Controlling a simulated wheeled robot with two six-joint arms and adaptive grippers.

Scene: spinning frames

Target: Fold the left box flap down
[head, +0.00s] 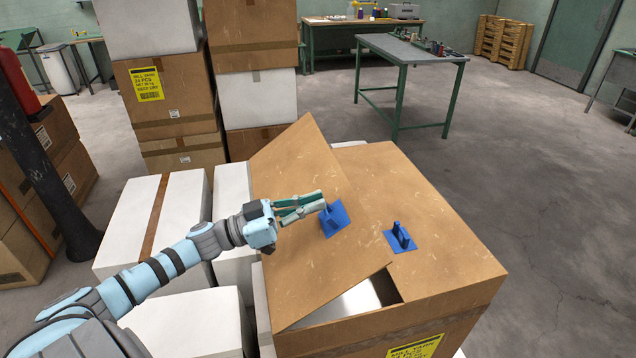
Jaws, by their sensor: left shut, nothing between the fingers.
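The cardboard box (450,317) stands at the lower right of the head view. Its left flap (298,234) is tilted up, with a gap at the front edge showing the pale inside. A blue handle (335,218) is fixed on this flap. The right flap (410,192) lies flat and carries another blue handle (401,237). My left gripper (322,199) is shut at the left flap's handle, its fingertips next to or touching it; I cannot tell if they touch. My right gripper is not in view.
White boxes (150,215) stand close left of the box, under my left arm. Stacked cartons (175,90) rise behind it. A dark post (45,170) stands at the far left. A green-legged table (410,48) stands further back. The floor at the right is clear.

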